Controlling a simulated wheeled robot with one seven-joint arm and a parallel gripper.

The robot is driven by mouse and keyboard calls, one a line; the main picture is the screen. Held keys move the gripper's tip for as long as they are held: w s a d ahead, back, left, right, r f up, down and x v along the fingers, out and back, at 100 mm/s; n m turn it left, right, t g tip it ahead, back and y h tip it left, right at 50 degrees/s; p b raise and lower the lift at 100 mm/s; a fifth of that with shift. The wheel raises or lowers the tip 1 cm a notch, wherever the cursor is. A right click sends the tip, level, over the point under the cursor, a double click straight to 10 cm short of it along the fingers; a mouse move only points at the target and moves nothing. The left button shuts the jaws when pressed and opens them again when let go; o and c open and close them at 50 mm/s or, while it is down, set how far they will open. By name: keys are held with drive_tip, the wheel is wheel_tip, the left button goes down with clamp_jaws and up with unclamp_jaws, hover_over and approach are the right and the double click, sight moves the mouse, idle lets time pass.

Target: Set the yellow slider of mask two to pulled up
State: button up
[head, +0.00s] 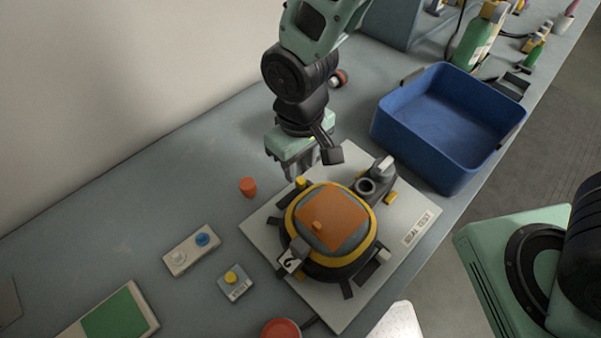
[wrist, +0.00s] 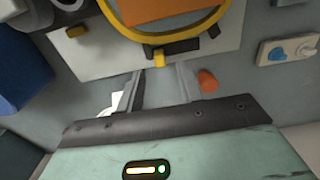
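Mask two (head: 366,256), a dark mask with a yellow ring and an orange square on its face, lies on a white plate (head: 420,215). A tag reading 2 (head: 290,262) is on its near left side. A small yellow slider (head: 301,182) stands at the mask's far edge; in the wrist view the yellow slider (wrist: 158,55) appears just beyond and between my fingertips. My gripper (head: 304,172) points down just behind the mask's far edge. Its two fingers (wrist: 161,72) are apart with nothing between them. Whether a finger touches the slider is unclear.
A blue bin (head: 400,132) stands right of the plate. An orange peg (head: 248,187) stands left of my gripper. A two-button box (head: 190,250) and a yellow-button box (head: 235,283) lie to the left. Another yellow piece (head: 390,198) is at the mask's right.

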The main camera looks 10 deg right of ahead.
sight(300, 180)
drive_tip(key=shift+f, duration=2.4)
clamp_jaws()
